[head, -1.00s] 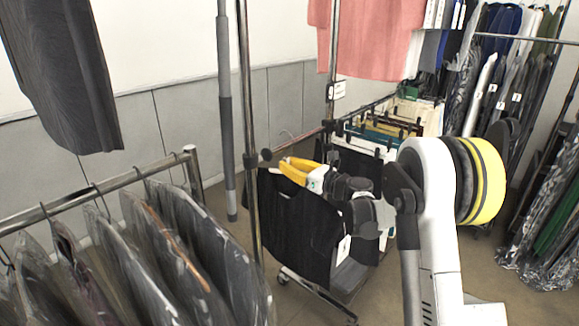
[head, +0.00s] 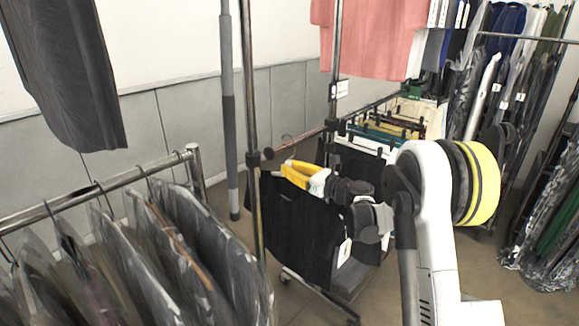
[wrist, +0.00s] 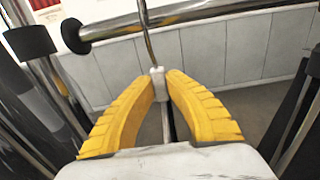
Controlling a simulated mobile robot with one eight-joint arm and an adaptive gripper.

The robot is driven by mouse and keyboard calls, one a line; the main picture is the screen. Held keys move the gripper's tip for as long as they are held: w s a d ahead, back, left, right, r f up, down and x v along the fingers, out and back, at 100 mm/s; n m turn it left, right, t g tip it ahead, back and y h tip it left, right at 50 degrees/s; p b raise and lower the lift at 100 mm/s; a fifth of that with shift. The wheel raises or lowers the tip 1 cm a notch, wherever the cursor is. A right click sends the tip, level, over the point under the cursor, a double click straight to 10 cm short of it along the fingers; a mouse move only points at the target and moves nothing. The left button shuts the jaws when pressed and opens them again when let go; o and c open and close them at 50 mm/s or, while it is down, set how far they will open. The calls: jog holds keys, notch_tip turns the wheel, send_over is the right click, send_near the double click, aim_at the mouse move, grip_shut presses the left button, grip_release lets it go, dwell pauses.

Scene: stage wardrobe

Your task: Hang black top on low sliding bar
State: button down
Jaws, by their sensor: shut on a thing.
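My gripper (head: 288,172) has its yellow fingers shut on the neck of a hanger, which also shows between the fingertips in the wrist view (wrist: 157,73). The black top (head: 295,225) hangs below the gripper, with a white tag at its right side. The thin hook (wrist: 148,38) rises from the fingers and crosses the low sliding bar (wrist: 190,14) in the wrist view. I cannot tell whether the hook rests on the bar. In the head view the bar (head: 297,141) runs back from a black end cap, just above the gripper.
An upright post (head: 251,110) stands close left of the top. Several bagged garments (head: 165,255) hang on a rail at front left. Trousers on hangers (head: 365,160) hang behind my arm, below a pink garment (head: 370,40). More bagged clothes (head: 550,200) hang at right.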

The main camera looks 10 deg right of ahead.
jog(key=shift+f, duration=0.85)
jog(key=c, duration=1.4)
grip_release()
jog(key=shift+c, duration=0.2)
